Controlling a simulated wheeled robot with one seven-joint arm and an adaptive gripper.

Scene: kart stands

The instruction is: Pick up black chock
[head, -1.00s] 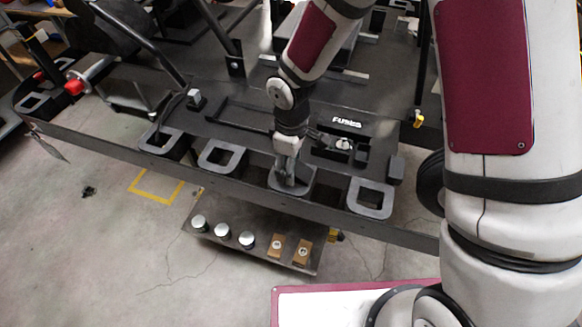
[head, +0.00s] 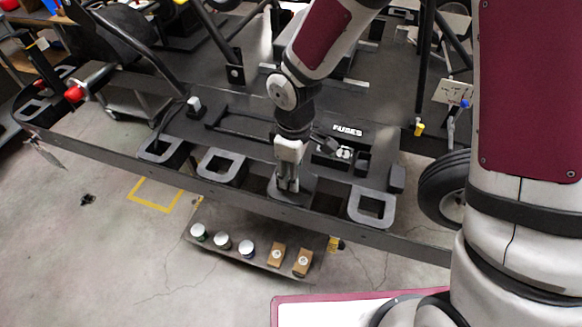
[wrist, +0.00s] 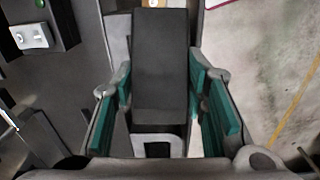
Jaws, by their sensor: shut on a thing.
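The black chock (wrist: 160,60) is a long dark block. In the wrist view it sits between the green-padded fingers of my gripper (wrist: 159,88), which are shut on its two sides. In the head view my gripper (head: 286,188) points down at a square grey holder on the front edge of the dark kart stand. The chock cannot be made out there, as the gripper and the holder cover it. I cannot tell whether it is clear of the holder.
Grey square-holed holders (head: 222,164) and (head: 371,205) flank my gripper along the stand's front rail (head: 120,158). A black box (head: 397,178) stands at the right. A low shelf (head: 240,268) below bears several cans and brown boxes. A kart wheel (head: 445,190) is at the right.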

